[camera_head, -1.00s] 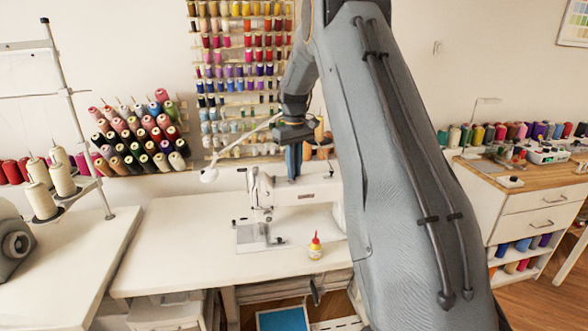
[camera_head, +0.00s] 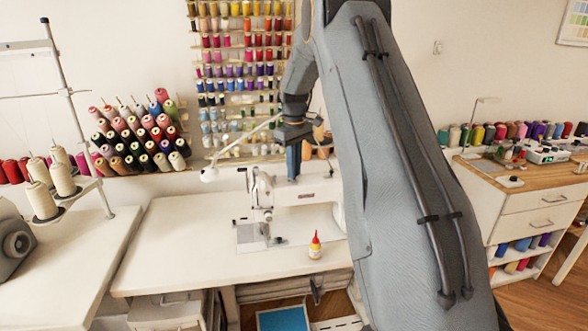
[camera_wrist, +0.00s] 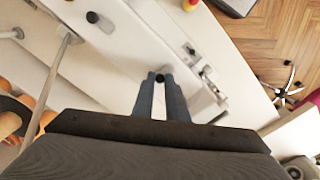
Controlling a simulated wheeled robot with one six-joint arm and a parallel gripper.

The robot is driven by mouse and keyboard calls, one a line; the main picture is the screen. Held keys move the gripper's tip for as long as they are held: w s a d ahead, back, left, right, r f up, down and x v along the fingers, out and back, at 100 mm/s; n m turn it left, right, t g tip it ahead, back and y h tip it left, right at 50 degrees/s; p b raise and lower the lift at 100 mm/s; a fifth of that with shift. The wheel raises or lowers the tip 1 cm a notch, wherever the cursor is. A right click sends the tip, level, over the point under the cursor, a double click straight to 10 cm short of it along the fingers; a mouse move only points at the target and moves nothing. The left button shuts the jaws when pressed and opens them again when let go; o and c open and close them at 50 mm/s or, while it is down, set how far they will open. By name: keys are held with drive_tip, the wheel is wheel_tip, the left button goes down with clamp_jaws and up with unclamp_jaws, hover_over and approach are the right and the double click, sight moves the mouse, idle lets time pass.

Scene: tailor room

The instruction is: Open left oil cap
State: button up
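A white sewing machine (camera_head: 315,190) stands on a pale table. My gripper (camera_head: 293,178) points down over its top, towards its left end. In the wrist view my gripper (camera_wrist: 160,76) has its two blue-grey fingers apart, with a narrow gap between them. A small dark round cap (camera_wrist: 160,78) shows between the fingertips, on the machine's white top. I cannot tell whether the fingers touch it. A second dark knob (camera_wrist: 92,17) sits farther along the machine, to the upper left in the wrist view. In the head view the fingers hide the cap.
A small oil bottle with a red tip (camera_head: 315,246) stands on the table (camera_head: 180,250) in front of the machine. A white lamp arm (camera_head: 245,140) reaches across behind my gripper. Thread racks (camera_head: 235,85) hang on the wall. The table's left part is clear.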

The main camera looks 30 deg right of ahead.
drive_tip(key=o, duration=0.4)
drive_tip(key=shift+c, duration=0.2)
drive_tip(key=shift+r, duration=0.15)
wheel_tip(320, 180, up, 8)
drive_tip(key=b, duration=0.2)
drive_tip(key=shift+a+f, duration=0.1)
drive_tip(key=shift+f, duration=0.1)
